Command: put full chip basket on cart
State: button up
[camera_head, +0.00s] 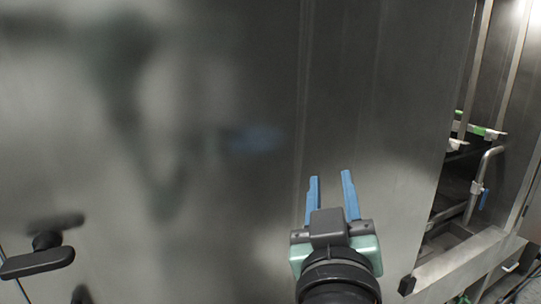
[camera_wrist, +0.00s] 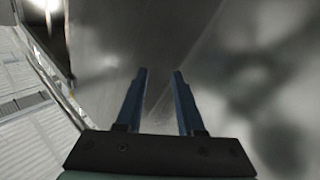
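My gripper (camera_head: 331,180) has two blue fingers. It is open and empty, in front of the washer's large stainless steel panel (camera_head: 240,110). In the wrist view the gripper (camera_wrist: 160,72) shows its fingers apart with only bare metal between and beyond them. I see no chip basket and no cart in either view.
A black handle (camera_head: 38,262) sticks out from the panel at lower left. At right is an open washer bay (camera_head: 470,180) with metal posts, a bent pipe (camera_head: 480,185) and green-and-white fittings (camera_head: 478,130). A metal ledge (camera_head: 460,262) runs along its bottom.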

jog(key=s+a+r+t+y, duration=0.1)
jog(key=s+a+r+t, duration=0.1)
jog(key=r, duration=0.4)
jog(key=s+a+r+m+t+y, duration=0.1)
jog(key=s+a+r+t, duration=0.2)
jog(key=r, duration=0.4)
jog(key=s+a+r+t+y, duration=0.1)
jog(key=s+a+r+t, duration=0.2)
jog(key=s+r, duration=0.3)
jog(key=shift+s+a+r, duration=0.3)
jog(key=shift+a+r, duration=0.15)
notch_tip(320, 180, down, 9)
jog(key=b, duration=0.8)
jog(key=shift+r+y, duration=0.15)
jog(key=shift+y, duration=0.25)
